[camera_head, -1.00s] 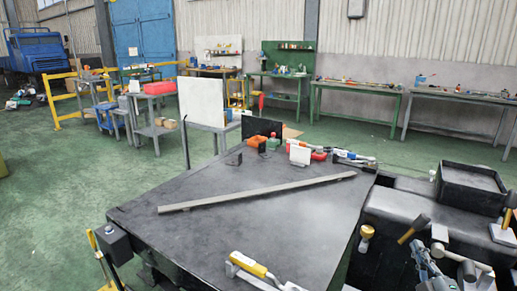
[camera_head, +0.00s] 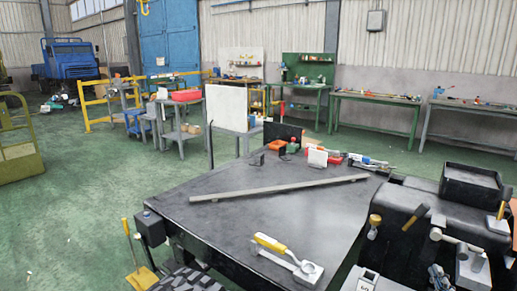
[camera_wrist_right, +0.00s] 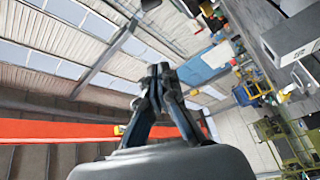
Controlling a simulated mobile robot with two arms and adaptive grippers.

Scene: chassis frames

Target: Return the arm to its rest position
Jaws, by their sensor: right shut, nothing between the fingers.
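My right gripper (camera_head: 438,274) shows small at the lower right of the head view, beside the black bench with tools. In the right wrist view its two dark fingers (camera_wrist_right: 158,72) are closed together with nothing between them. That view looks up past the fingers at the roof and walls, so the gripper points away from the table. My left gripper is not in view.
A dark table (camera_head: 235,225) fills the middle, with a long grey bar (camera_head: 280,187) and a yellow-handled tool (camera_head: 285,255) on it. Green floor (camera_head: 80,215) is clear at left.

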